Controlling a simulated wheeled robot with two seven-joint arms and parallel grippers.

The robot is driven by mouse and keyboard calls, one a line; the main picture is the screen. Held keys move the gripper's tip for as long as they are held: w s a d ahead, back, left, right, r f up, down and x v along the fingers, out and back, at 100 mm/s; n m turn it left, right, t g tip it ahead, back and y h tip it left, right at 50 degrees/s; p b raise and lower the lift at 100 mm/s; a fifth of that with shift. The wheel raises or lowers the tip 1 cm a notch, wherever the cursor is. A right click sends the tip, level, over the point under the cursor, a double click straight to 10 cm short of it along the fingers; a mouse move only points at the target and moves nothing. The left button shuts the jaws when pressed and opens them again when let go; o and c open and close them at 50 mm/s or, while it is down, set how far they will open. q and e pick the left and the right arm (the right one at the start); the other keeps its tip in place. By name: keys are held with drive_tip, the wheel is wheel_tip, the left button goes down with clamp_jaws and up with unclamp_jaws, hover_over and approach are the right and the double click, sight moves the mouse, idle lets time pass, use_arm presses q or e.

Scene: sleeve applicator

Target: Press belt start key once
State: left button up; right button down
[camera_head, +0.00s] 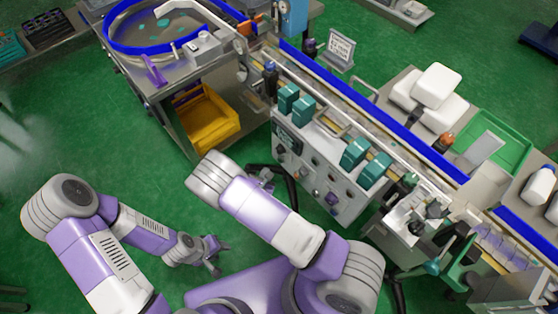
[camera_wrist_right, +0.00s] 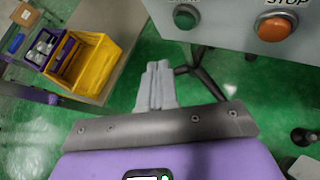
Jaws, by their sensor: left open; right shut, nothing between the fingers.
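A round green key (camera_wrist_right: 186,16) sits on a light grey panel in the right wrist view; the label above it is cut off. Beside it to the right is an orange key (camera_wrist_right: 273,27) under the word STOP. In the head view the machine's control panel (camera_head: 305,185) faces my arms, its keys too small to tell apart. My right gripper (camera_wrist_right: 157,72) is shut and empty, below and left of the green key and apart from it. In the head view the right gripper (camera_head: 266,180) is close to the panel's left part. My left gripper (camera_head: 216,260) is open and empty, low over the floor.
The conveyor with blue rails (camera_head: 370,108) runs behind the panel. Dark stand legs are under the panel. Green floor (camera_head: 130,150) is clear at left.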

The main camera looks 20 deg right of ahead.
sight(280, 160)
drive_tip(key=shift+w+d, duration=0.3)
drive_tip(key=shift+d, duration=0.5)
drive_tip(key=shift+w+d, duration=0.25)
drive_tip(key=shift+d, duration=0.55)
idle(0.8)
drive_tip(key=shift+w+d, duration=0.15)
drive_tip(key=shift+d, duration=0.25)
